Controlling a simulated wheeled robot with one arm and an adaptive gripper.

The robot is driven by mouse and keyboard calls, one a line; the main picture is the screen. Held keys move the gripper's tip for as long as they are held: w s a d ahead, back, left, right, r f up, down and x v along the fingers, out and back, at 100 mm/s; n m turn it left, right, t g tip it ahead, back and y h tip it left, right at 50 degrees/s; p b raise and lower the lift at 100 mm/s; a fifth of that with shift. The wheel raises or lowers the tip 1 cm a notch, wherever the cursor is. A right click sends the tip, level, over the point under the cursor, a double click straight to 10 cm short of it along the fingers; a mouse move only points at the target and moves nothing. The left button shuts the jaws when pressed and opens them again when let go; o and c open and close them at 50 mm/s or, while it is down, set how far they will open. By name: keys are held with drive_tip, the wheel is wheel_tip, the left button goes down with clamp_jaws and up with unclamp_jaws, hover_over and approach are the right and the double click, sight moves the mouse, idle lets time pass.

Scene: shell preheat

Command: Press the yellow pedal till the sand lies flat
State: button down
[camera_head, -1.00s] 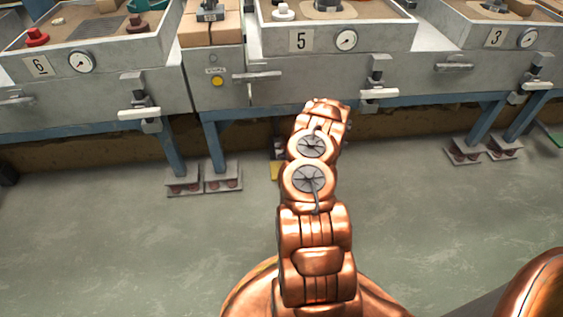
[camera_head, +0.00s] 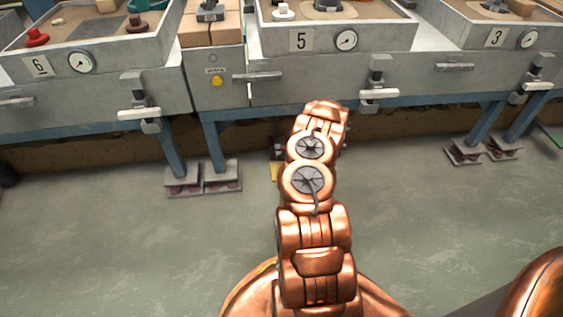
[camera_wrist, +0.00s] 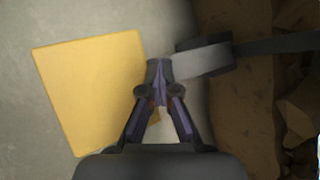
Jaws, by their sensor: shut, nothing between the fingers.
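The yellow pedal (camera_wrist: 92,90) lies over the grey floor and fills the left of the wrist view. In the head view only a small yellow piece of it (camera_head: 274,171) shows beside my arm, which hides the rest. My gripper (camera_wrist: 158,66) is shut and empty, with its fingertips over the pedal's right edge, near a grey metal bar (camera_wrist: 203,60). I cannot tell whether the fingertips touch the pedal. In the head view my gripper is mostly hidden behind my arm. Sand lies in box 5 (camera_head: 301,41); how flat it is I cannot tell.
A yellow button (camera_head: 216,81) sits on a grey panel. Rough brown ground (camera_wrist: 243,140) lies under the frames. The floor in front is clear.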

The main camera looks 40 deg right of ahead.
drive_tip(key=shift+s+a+f+b, duration=0.15)
drive_tip(key=shift+f+b, duration=0.55)
drive_tip(key=shift+f, duration=0.55)
drive_tip(key=shift+s+a+f+b, duration=0.15)
drive_tip(key=shift+f+b, duration=0.5)
drive_tip(key=shift+f, duration=0.6)
idle(2.4)
drive_tip(key=shift+r, duration=0.15)
drive_tip(key=shift+w+d+r+p, duration=0.15)
drive_tip(key=shift+r+p, duration=0.45)
drive_tip(key=shift+r, duration=0.9)
drive_tip(key=shift+w+d+r+p, duration=0.15)
drive_tip(key=shift+r+p, duration=0.45)
drive_tip(key=shift+r, duration=0.9)
drive_tip(key=shift+r, duration=0.1)
drive_tip(key=shift+w+r+p, duration=0.1)
drive_tip(key=shift+r+p, duration=1.1)
drive_tip(key=shift+r, duration=1.25)
drive_tip(key=shift+d, duration=0.1)
